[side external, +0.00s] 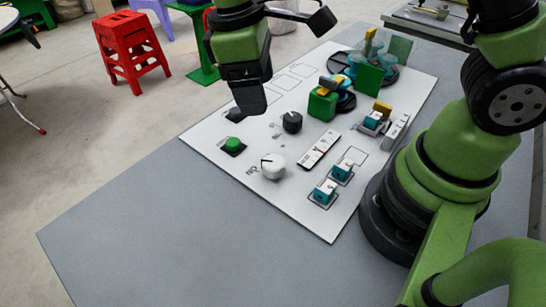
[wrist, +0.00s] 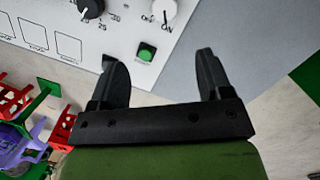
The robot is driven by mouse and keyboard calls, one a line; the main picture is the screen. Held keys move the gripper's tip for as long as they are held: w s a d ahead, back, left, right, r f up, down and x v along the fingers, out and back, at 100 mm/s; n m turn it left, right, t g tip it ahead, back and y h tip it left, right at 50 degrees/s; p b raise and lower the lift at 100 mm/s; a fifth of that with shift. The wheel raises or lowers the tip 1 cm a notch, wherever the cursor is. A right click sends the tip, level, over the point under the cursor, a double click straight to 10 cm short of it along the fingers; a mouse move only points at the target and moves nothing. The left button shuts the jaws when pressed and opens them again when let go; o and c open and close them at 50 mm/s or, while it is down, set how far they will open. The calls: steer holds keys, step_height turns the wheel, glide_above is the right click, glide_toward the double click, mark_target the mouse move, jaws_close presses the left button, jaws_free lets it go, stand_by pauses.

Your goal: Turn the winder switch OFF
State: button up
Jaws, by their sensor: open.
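The winder switch is a white rotary knob (side external: 272,167) on the front left part of the white panel (side external: 330,226). It also shows at the top of the wrist view (wrist: 163,9), cut by the frame edge, with small OFF/ON lettering beside it. A dark pointer line on it seems to face the ON lettering. My gripper (side external: 238,112) hangs above the panel's left edge, behind the green button and apart from the knob. In the wrist view its two black fingers (wrist: 157,56) are spread with nothing between them.
A green button (side external: 234,145) and a black dial (side external: 292,122) sit near the knob. Teal switches (side external: 324,192) stand at the panel's front right. A green block (side external: 322,104) and cable parts stand farther back. The grey table's front left is clear.

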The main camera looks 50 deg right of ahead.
mark_target(274, 162)
steer(key=f+n, duration=0.1)
steer(key=f, duration=0.4)
steer(key=s+f+n+g+h, duration=0.1)
steer(key=f, duration=0.4)
steer(key=s+d+f, duration=0.1)
steer(key=f, duration=0.5)
steer(key=shift+s+d+n+h, duration=0.1)
steer(key=shift+n+h, duration=0.2)
steer(key=shift+n, duration=0.1)
steer(key=c, duration=0.9)
